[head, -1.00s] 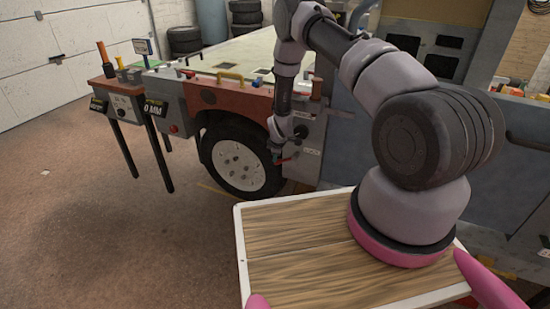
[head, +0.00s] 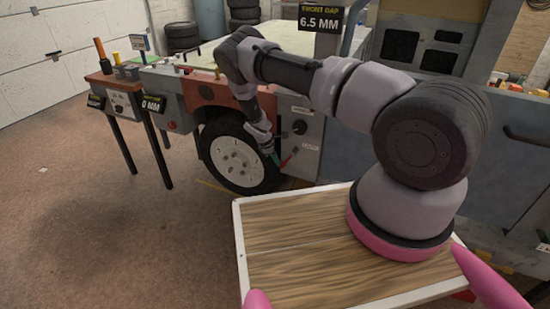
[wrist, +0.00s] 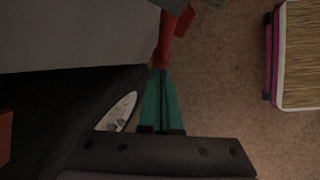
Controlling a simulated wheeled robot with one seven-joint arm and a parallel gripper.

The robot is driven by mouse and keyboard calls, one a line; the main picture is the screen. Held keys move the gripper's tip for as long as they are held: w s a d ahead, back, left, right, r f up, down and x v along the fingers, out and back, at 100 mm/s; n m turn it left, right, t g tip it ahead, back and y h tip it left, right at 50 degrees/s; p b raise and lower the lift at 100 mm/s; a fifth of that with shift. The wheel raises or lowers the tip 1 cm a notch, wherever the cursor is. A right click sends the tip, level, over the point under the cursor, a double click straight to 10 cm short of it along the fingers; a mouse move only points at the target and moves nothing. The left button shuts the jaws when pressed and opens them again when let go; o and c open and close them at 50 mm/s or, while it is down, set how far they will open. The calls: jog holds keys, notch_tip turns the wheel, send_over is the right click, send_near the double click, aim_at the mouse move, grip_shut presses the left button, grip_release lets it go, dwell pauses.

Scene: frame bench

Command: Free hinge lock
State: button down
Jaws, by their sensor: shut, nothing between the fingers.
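A red lever (head: 287,158) sticks out low on the grey side panel (head: 309,143), right of the wheel. A label sits beside it; I take this lever to be the hinge lock, but the label is too small to read. My gripper (head: 275,159), with teal fingers, is just left of the lever. In the wrist view my gripper (wrist: 163,74) is shut and empty. Its fingertips are at the lower end of a red bar (wrist: 166,50), likely the same lever. I cannot tell whether they touch.
A black knob (head: 299,127) is on the panel above the lever. The wheel (head: 238,163) is close on the left. A sign (head: 319,18) reads "FRONT GAP 6.5 MM". A small table (head: 112,82) stands at left. The floor in front is clear.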

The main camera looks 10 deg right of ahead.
jog(key=shift+s+d+f+n+g+h, duration=0.15)
jog(key=shift+s+d+f+g+h, duration=0.35)
jog(key=shift+d+f+h, duration=0.2)
jog(key=shift+s+d+f+n+g+h, duration=0.15)
jog(key=shift+s+d+f+g+h, duration=0.25)
jog(key=shift+s+d+f+h, duration=0.3)
jog(key=shift+w+f, duration=0.1)
jog(key=shift+w, duration=0.05)
